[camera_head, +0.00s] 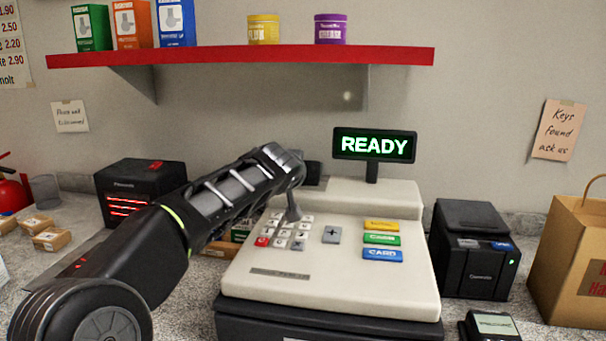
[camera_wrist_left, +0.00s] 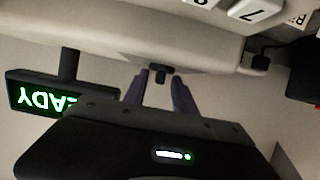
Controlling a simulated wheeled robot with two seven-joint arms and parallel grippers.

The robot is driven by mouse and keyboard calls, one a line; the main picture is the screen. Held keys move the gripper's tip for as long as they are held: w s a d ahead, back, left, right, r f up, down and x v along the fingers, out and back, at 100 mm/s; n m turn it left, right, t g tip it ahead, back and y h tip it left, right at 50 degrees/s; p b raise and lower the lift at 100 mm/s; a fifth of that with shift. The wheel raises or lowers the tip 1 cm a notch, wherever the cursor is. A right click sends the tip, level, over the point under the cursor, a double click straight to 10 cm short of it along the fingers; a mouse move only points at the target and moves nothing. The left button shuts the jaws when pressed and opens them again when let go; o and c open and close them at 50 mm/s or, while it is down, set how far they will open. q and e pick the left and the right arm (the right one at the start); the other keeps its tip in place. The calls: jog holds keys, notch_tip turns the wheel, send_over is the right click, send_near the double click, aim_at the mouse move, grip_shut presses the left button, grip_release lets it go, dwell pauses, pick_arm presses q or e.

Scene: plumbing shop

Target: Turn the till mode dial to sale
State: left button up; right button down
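The till (camera_head: 330,270) is a cream machine with a green READY display (camera_head: 375,145) on a post. The till also shows upside down at the top of the left wrist view (camera_wrist_left: 120,25). A small black knob (camera_wrist_left: 160,71), which looks like the mode dial, sits on the till's cream body; my arm hides it in the head view. My left gripper (camera_wrist_left: 158,78) is open, its two fingertips to either side of the knob; I cannot tell whether they touch it. In the head view the left gripper (camera_head: 293,212) points down by the number keys. My right gripper is not in view.
A black printer (camera_head: 473,262) and a paper bag (camera_head: 570,265) stand right of the till. A card reader (camera_head: 490,326) lies in front of them. A black box (camera_head: 135,190) is at the left. A red shelf (camera_head: 240,56) with boxes and tins hangs above.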

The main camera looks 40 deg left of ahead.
pick_arm(q)
jog(key=shift+d+r, duration=0.1)
jog(key=b+v, duration=0.1)
jog(key=v, duration=0.5)
jog(key=shift+s+d+b, duration=0.1)
jog(key=shift+s+b, duration=0.2)
jog(key=shift+b, duration=0.05)
jog(key=shift+s+d+r, duration=0.25)
jog(key=shift+s, duration=0.15)
